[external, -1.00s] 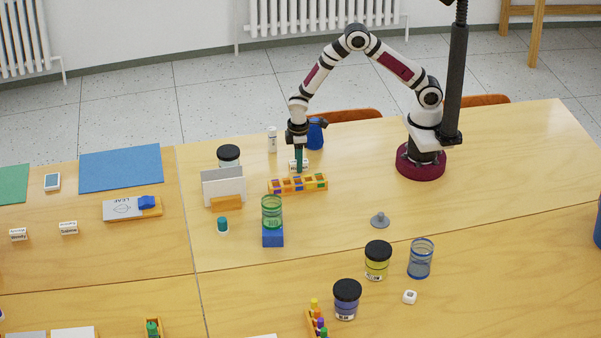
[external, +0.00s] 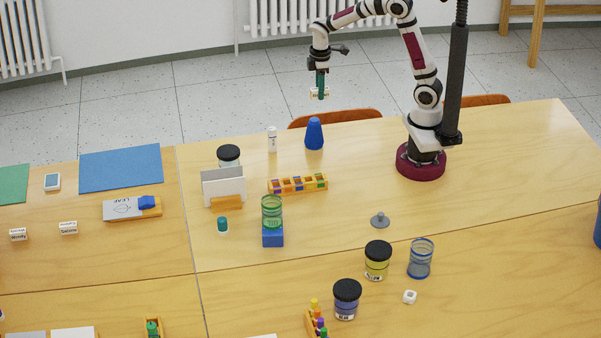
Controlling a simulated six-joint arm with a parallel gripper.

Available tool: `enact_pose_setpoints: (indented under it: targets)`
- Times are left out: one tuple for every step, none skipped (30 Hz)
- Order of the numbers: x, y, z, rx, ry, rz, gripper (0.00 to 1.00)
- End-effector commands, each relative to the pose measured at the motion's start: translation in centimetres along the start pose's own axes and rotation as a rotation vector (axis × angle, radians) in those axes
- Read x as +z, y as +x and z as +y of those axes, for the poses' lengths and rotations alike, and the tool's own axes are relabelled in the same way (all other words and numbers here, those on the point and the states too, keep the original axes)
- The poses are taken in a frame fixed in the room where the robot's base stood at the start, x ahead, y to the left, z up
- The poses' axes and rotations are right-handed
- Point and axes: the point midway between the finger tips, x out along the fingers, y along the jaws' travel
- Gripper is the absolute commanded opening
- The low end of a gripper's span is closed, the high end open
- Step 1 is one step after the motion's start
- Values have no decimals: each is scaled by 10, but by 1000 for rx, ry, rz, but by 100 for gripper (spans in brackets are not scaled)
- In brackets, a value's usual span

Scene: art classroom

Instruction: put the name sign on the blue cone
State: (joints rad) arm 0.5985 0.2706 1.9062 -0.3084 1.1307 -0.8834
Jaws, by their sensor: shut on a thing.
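The blue cone (external: 314,136) stands upright on the table near its back edge, with nothing on its top. The teal fingers partly cover the sign.
A white bottle (external: 272,139) stands left of the cone. An orange holder (external: 284,186) with coloured compartments lies in front. Two other name signs (external: 18,235) (external: 68,228) sit at the left.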

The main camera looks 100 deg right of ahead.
Motion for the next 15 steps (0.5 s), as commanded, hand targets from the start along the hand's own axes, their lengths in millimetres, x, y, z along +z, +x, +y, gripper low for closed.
enact_pose_setpoints:
  targets:
    - [20,-11,15,3,8,3,0]
    - [31,-17,22,2,4,4,0]
    - [45,-23,29,2,1,3,0]
    - [54,-27,34,1,-3,3,0]
    - [62,-31,37,1,-7,3,0]
    - [70,-34,40,1,-11,3,0]
    - [74,-36,42,0,-13,2,0]
    - [77,-37,42,-1,-17,1,0]
    - [77,-36,41,-2,-20,0,0]
    - [74,-33,39,-3,-24,0,0]
    - [68,-29,36,-3,-25,-1,0]
    - [58,-22,30,-5,-28,-1,0]
    - [50,-16,25,-5,-30,-2,0]
    - [41,-10,20,-4,-31,-3,0]
    - [30,-2,14,-4,-31,-3,0]
